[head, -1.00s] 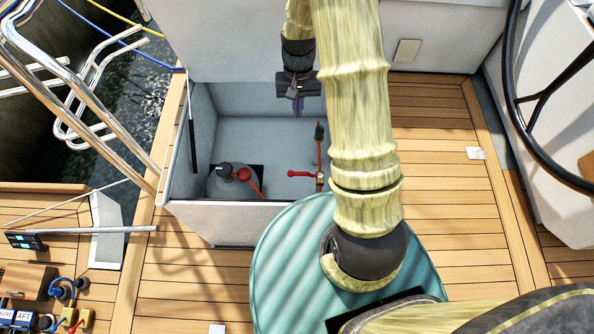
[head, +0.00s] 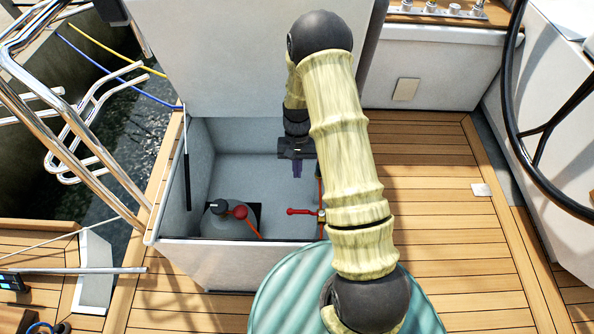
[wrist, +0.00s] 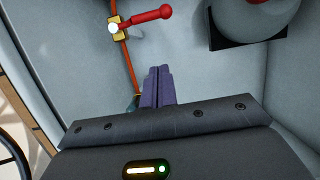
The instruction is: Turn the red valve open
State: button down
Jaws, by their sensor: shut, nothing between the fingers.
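The red valve shows in the head view as a red lever (head: 299,211) on a brass body beside my arm, low in the open locker. In the wrist view the red lever (wrist: 152,17) points right from the brass valve body (wrist: 118,28), which sits on an orange pipe. My gripper (head: 297,172) hangs inside the locker, above and behind the lever in the head view. Its purple fingers (wrist: 159,84) are together and empty, apart from the lever. My arm covers part of the pipe in the head view.
The locker's front wall (head: 225,255) and raised lid (head: 250,60) bound the space. A grey gas bottle (head: 216,222) with a red-and-black top stands left of the lever. A steering wheel (head: 520,120) is at the right.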

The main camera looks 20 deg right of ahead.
aim_at(306, 213)
jog(key=s+a+f+b, duration=0.1)
jog(key=s+a+f, duration=0.1)
jog(key=s+f, duration=0.3)
jog(key=x, duration=0.2)
jog(key=shift+f+b, duration=0.3)
jog(key=shift+f, duration=0.05)
